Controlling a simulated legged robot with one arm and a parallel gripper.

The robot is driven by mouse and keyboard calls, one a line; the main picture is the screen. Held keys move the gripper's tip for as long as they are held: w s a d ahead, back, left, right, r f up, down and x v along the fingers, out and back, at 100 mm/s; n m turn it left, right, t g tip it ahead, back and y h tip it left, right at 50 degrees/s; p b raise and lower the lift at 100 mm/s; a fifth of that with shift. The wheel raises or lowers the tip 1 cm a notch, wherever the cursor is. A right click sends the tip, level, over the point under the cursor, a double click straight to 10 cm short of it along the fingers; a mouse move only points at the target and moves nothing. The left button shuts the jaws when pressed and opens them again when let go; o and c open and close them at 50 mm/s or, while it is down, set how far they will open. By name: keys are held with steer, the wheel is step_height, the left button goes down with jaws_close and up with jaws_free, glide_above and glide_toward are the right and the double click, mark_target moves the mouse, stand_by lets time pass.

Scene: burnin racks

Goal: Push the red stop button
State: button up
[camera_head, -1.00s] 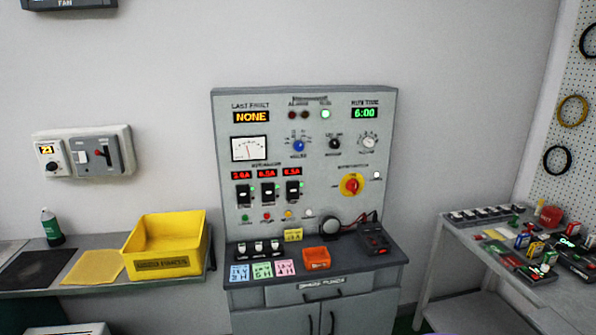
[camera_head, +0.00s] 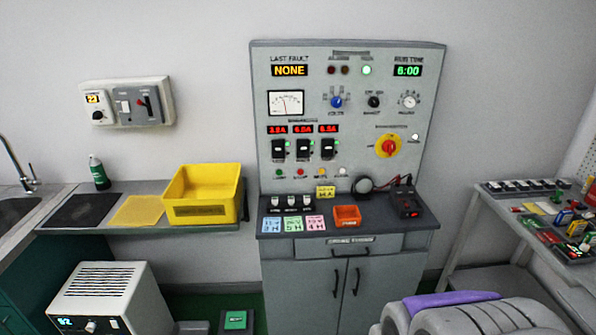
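The grey control panel (camera_head: 350,110) stands against the wall, a little right of the middle of the view. A small red button (camera_head: 300,172) sits in its lower row, between a green button (camera_head: 279,174) and a yellow one (camera_head: 322,172). A white button (camera_head: 342,172) ends the row. A larger red rotary knob on a yellow disc (camera_head: 389,147) is farther right on the panel. The labels under the small buttons are too small to read. My gripper is not in view, and nothing touches the panel buttons.
The panel's ledge (camera_head: 400,228) holds coloured cards, an orange bin (camera_head: 347,217) and a meter (camera_head: 407,203). A yellow bin (camera_head: 202,194) is on the left shelf. A cluttered table (camera_head: 500,215) stands right. A white heater-like box (camera_head: 102,297) is lower left.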

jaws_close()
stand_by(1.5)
